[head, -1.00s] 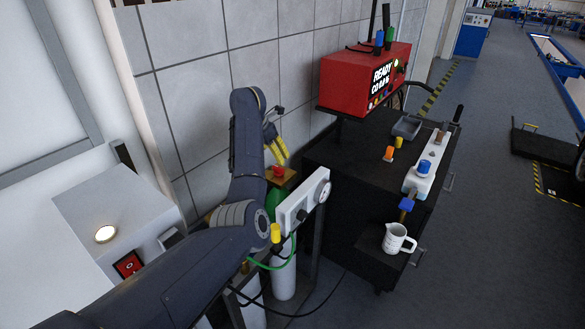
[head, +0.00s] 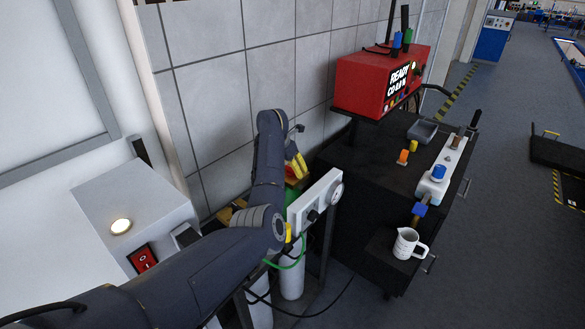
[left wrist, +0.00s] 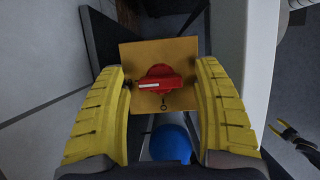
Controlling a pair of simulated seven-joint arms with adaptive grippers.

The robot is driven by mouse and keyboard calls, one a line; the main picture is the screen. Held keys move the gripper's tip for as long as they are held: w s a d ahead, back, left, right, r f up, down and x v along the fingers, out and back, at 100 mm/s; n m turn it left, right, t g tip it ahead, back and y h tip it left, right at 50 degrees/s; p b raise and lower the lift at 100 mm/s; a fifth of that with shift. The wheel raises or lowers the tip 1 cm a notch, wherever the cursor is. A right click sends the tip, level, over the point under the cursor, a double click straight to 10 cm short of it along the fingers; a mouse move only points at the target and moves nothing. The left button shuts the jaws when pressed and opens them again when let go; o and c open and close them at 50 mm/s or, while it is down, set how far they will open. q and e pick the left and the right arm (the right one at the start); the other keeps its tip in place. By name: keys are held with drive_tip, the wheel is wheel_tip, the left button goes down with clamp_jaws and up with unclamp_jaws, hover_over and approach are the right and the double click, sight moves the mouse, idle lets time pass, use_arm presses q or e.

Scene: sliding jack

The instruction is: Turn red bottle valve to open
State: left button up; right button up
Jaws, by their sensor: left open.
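The red valve (left wrist: 162,82) sits on a tan square plate (left wrist: 180,55) in the left wrist view. Its handle lies crosswise in that picture, with a white stripe at its left. My left gripper (left wrist: 161,74) is open, its yellow fingers at either side of the valve, with small gaps showing. In the head view my left gripper (head: 297,165) is right at the valve and largely covers it. The green bottle (head: 293,200) under the plate is partly hidden by my arm. I cannot see my right gripper for certain.
A white panel (head: 315,200) with a gauge stands close at the right of the bottle. A blue rounded top (left wrist: 171,143) lies below the valve in the wrist view. A dark, yellow-tipped object (left wrist: 292,138) at the right is unclear. A black cart (head: 365,185) stands farther right.

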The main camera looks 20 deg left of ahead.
use_arm(q)
drive_tip(key=shift+r, duration=0.1)
drive_tip(key=c, duration=1.3)
